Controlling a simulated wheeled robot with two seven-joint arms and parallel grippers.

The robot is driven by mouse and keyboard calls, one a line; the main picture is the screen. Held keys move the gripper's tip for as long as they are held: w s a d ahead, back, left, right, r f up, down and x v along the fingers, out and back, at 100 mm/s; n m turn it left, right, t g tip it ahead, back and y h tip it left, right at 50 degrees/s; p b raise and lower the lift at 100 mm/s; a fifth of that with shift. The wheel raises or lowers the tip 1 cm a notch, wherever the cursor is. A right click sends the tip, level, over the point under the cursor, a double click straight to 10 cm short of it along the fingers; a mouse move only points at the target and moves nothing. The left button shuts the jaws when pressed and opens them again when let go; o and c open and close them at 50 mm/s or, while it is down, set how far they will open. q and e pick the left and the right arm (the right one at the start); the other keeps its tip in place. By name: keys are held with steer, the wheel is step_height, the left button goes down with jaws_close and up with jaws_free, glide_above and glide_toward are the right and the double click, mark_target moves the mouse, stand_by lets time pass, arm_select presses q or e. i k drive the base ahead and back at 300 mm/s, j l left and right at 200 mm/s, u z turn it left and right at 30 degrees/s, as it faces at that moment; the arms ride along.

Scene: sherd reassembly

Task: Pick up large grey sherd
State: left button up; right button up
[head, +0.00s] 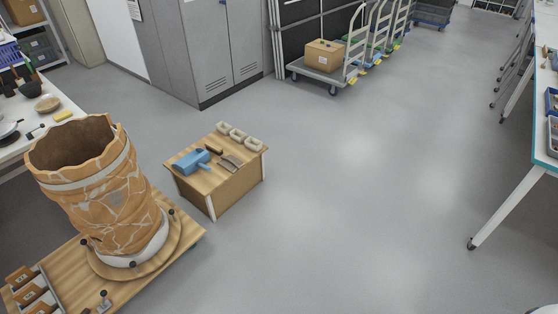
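I cannot make out a large grey sherd for certain. A tall orange-brown vessel (105,195) with pale joint lines and a jagged, open rim stands on a round wooden board (172,238) at the left. A small grey patch (115,198) shows on its side. A small grey piece (231,162), too small to identify, lies on a low wooden stand (235,182) right of the vessel. Neither of my grippers is in view.
The stand also holds a blue object (194,162) and several pale blocks (238,136). Labelled boxes (30,290) sit at lower left. Grey cabinets (215,50) and a trolley with a carton (325,55) stand behind. A white table (520,200) is at right; the middle floor is clear.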

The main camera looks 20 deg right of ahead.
mark_target(229, 162)
steer(key=z, duration=0.15)
steer(key=i+l+u, duration=0.2)
steer(key=u, duration=0.25)
steer(key=i+l+u, duration=0.25)
steer(key=u, duration=0.2)
steer(key=l, duration=0.05)
